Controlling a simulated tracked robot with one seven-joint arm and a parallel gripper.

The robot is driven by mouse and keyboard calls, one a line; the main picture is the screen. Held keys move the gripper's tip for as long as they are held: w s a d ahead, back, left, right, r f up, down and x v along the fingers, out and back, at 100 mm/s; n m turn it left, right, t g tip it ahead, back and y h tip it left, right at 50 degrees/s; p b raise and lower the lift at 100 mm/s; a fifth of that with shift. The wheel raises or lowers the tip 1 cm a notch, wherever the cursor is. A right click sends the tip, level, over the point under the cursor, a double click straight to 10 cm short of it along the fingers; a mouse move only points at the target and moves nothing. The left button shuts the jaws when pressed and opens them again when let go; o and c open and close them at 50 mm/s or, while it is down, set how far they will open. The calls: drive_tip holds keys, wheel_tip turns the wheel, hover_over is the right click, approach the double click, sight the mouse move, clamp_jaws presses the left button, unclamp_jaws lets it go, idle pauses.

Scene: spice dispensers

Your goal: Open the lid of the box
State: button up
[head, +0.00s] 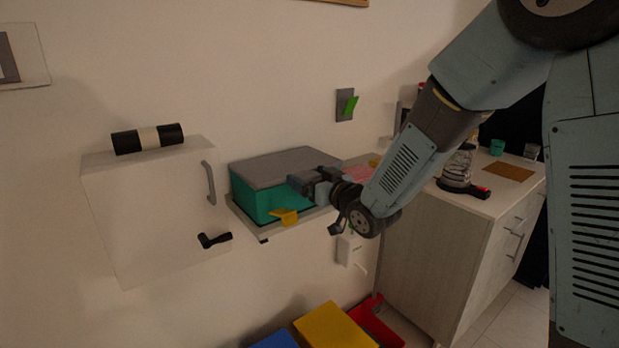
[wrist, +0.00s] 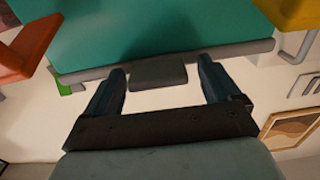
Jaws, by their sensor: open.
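The teal box (head: 262,205) sits on a wall shelf in the head view, with its grey lid (head: 282,166) lying flat on top. In the wrist view the box's teal side (wrist: 160,35) fills the top, and the grey lid edge (wrist: 90,73) runs below it. A grey tab (wrist: 158,76) sticks out from that edge. My gripper (wrist: 163,82) is open, with one finger on each side of the tab and visible gaps to it. In the head view my gripper (head: 303,184) is at the right part of the box, partly hiding it.
A white wall cabinet (head: 150,215) with a grey handle is left of the box. A yellow-orange piece (head: 284,217) is at the shelf front. A wooden cabinet (head: 425,265) with a blender (head: 458,170) stands right. Coloured bins (head: 335,327) are below.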

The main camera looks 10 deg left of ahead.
drive_tip(key=shift+w+d, duration=0.1)
drive_tip(key=shift+d, duration=0.05)
drive_tip(key=c, duration=1.5)
drive_tip(key=shift+r, duration=0.2)
